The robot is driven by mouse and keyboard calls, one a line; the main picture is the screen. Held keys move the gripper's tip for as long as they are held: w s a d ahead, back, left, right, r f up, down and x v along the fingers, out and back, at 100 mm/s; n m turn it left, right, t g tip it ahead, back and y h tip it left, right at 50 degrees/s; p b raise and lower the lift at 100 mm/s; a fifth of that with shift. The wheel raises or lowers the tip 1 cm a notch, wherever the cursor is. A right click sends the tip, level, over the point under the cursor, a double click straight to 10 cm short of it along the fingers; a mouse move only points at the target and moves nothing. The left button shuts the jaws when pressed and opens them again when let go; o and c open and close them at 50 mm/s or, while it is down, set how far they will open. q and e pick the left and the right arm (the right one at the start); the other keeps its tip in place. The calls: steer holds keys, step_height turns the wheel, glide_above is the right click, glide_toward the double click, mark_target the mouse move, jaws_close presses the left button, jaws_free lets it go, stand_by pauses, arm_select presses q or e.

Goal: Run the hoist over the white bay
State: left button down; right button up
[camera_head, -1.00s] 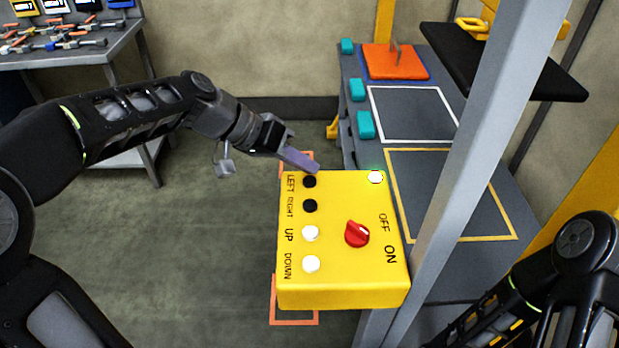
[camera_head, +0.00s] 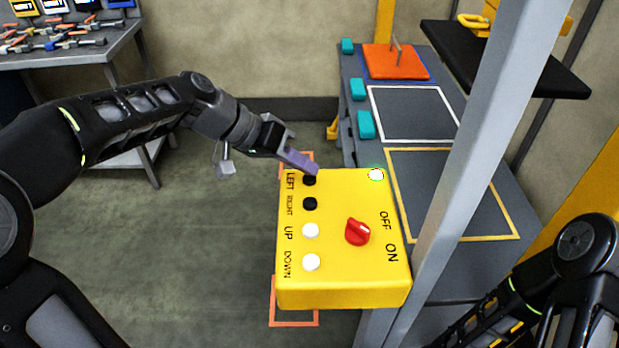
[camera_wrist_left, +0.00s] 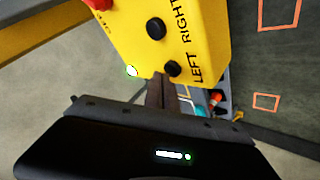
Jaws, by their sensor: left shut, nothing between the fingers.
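The yellow control box (camera_head: 340,285) has black LEFT (camera_head: 309,180) and RIGHT (camera_head: 310,204) buttons, white UP (camera_head: 311,231) and DOWN (camera_head: 311,262) buttons, and a red OFF/ON knob (camera_head: 357,231). A lamp (camera_head: 376,174) on it glows. My left gripper (camera_head: 312,168) is shut and empty, its tips at the LEFT button; I cannot tell whether they press it. The wrist view shows the fingers (camera_wrist_left: 160,95) beside that LEFT button (camera_wrist_left: 173,68). The white bay (camera_head: 413,88) is an empty white outline. Yellow hoist parts (camera_head: 472,20) show above a black plate, partly out of frame.
An orange plate (camera_head: 395,68) with an upright handle lies beyond the white bay. A yellow-outlined bay (camera_head: 450,150) is empty. A grey post (camera_head: 480,140) stands right of the box. Teal blocks (camera_head: 365,124) line the bench edge. A tool table (camera_head: 70,58) stands at left.

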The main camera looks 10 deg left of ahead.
mark_target(304, 178)
arm_select(q)
steer(key=shift+f+b, duration=0.45)
steer(key=shift+b, duration=0.1)
stand_by(0.6)
steer(key=shift+r, duration=0.1)
stand_by(5.4)
steer(key=shift+r+p, duration=0.5)
steer(key=shift+r, duration=0.3)
steer(key=shift+r+p, duration=1.55)
steer(key=shift+r, duration=1)
